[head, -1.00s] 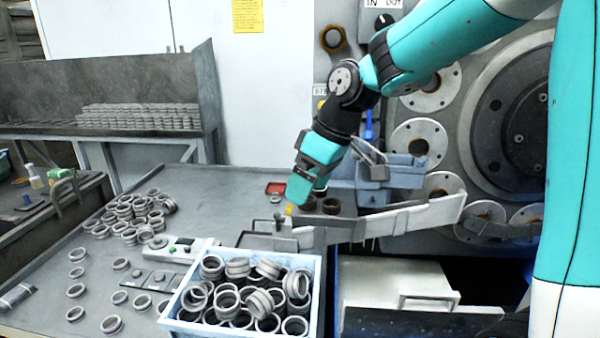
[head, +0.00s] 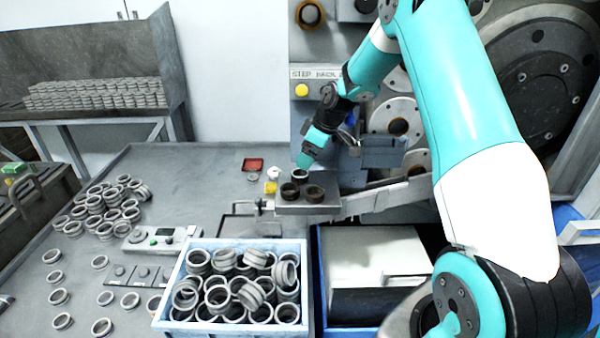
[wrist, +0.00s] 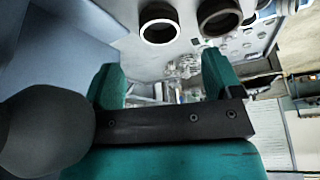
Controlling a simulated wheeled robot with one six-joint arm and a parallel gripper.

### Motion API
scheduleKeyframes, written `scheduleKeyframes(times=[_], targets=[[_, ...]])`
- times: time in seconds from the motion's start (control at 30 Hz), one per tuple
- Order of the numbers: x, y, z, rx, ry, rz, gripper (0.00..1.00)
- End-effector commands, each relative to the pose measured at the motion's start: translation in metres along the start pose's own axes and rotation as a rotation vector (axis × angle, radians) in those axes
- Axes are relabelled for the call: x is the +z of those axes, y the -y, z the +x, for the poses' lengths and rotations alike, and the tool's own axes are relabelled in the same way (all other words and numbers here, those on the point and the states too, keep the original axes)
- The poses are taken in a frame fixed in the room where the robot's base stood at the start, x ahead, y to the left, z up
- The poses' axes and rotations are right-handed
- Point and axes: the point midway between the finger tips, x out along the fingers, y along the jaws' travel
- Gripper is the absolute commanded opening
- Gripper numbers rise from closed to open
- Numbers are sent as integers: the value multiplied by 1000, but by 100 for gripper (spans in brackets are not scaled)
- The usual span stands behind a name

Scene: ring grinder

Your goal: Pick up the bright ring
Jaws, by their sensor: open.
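The bright ring (head: 299,175) is a light grey ring standing at the back of a small metal platform (head: 322,209). Two darker brown rings, one at the left (head: 289,191) and one at the right (head: 314,194), sit in front of it. My gripper (head: 304,164) is tilted just above and behind the bright ring, seemingly close to it. In the wrist view my gripper (wrist: 163,78) has its teal fingers apart with nothing held between them.
A blue-white crate (head: 163,318) full of grey rings stands in front, with loose rings on the table (head: 200,195) to its left. A yellow block (head: 271,187) and a red tray (head: 253,164) lie left of the platform. The grinder (head: 530,90) rises behind right.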

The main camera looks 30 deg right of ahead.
Motion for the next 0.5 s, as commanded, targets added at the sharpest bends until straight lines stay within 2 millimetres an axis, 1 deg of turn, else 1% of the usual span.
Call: scheduleKeyframes(times=[0.23,0.4,0.5], targets=[[1,-1,18,-2,1,2,85],[1,0,46,-2,2,1,85],[1,-1,60,0,1,2,85]])
